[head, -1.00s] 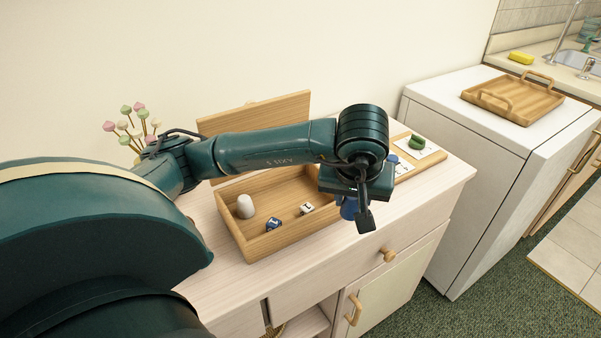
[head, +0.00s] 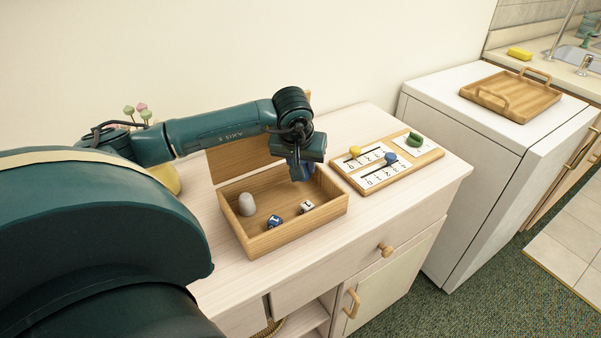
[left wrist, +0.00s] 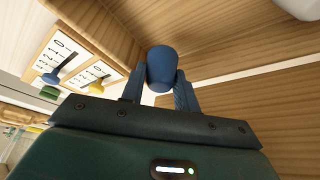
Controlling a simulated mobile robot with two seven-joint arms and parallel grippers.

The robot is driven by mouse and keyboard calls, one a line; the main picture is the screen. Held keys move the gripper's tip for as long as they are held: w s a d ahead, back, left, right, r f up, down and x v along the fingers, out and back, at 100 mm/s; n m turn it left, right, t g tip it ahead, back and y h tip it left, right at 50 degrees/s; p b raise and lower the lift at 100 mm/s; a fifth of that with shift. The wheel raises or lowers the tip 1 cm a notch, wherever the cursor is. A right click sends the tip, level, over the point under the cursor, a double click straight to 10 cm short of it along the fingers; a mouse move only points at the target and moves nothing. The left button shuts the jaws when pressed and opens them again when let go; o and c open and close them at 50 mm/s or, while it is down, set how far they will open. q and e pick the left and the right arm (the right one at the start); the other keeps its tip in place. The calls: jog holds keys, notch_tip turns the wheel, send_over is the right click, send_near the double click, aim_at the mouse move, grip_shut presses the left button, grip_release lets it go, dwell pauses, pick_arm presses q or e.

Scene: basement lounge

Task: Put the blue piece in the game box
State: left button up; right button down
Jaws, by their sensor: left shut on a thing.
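The blue piece (left wrist: 162,68) is a rounded peg-like piece held between the fingers of my left gripper (left wrist: 178,92) in the left wrist view. In the head view my left gripper (head: 300,172) is over the back right part of the game box, and its wrist partly hides the blue piece. The game box (head: 290,240) is an open wooden box on the cabinet, with its lid raised at the back. A white piece (head: 246,204), a blue die (head: 275,221) and a white die (head: 307,207) lie inside it. My right gripper is not in view.
A wooden scoreboard (head: 422,161) with a yellow peg (head: 355,152), a blue peg (head: 390,158) and a green piece (head: 415,139) lies right of the box. A yellow vase (head: 166,177) stands behind left. A wooden tray (head: 510,98) sits on the white appliance.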

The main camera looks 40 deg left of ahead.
pick_arm(q)
notch_tip(320, 180, down, 3)
jog(key=shift+s+r, duration=0.1)
jog(key=shift+a+f+p, duration=0.1)
jog(key=shift+f+p, duration=0.2)
jog(key=shift+p, duration=0.05)
jog(key=shift+f, duration=0.1)
jog(key=shift+f, duration=0.1)
jog(key=o, duration=0.7)
